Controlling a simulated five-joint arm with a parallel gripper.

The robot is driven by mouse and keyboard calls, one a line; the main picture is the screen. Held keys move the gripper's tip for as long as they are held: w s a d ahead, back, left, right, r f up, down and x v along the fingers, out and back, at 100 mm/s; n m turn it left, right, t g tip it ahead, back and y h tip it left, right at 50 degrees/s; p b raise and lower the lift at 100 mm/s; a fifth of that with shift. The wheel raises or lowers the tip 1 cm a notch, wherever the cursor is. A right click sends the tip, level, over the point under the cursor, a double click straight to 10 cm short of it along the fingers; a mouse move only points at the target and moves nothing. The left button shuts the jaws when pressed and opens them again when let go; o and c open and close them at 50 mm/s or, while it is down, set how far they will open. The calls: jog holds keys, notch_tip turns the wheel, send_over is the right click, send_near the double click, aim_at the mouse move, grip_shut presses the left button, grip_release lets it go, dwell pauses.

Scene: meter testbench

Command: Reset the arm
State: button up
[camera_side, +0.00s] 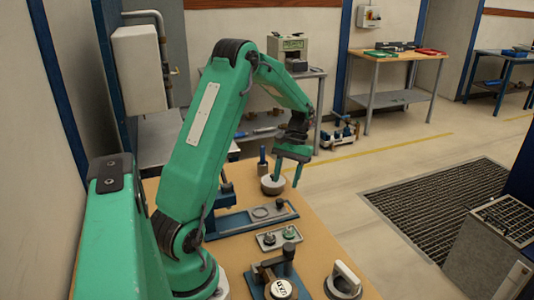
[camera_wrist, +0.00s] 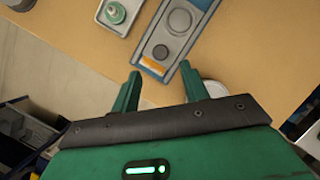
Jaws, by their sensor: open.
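My green arm reaches over the wooden workbench (camera_side: 235,180). My gripper (camera_side: 287,175) points down above the far part of the bench, near a round grey dish-like part (camera_side: 272,185). In the wrist view my gripper (camera_wrist: 165,88) shows two green fingers spread apart with nothing between them. A blue and grey fixture plate (camera_wrist: 172,38) with round recesses lies on the bench ahead of the fingers. It also shows in the side view (camera_side: 250,218). A pale round rim (camera_wrist: 214,88) is partly hidden behind one finger.
A small tray (camera_side: 279,238) with green-topped parts, a fixture with a round dial meter (camera_side: 281,289) and a grey ring-shaped part (camera_side: 343,280) occupy the near bench. A dark blue post (camera_side: 262,160) stands by the dish. Floor right of the bench is open up to a grate (camera_side: 440,205).

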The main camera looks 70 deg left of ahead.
jog(key=shift+v, duration=0.8)
jog(key=s+d+r+m+t+y, duration=0.2)
jog(key=d+r+m+t, duration=0.2)
jog(key=d+r, duration=0.8)
jog(key=s+d+r+m+t, duration=0.2)
jog(key=s+d+m+t, duration=0.2)
jog(key=s+d, duration=0.5)
jog(key=shift+s+d+m+t, duration=0.25)
jog(key=shift+d+m+t, duration=0.25)
jog(key=shift+d, duration=0.55)
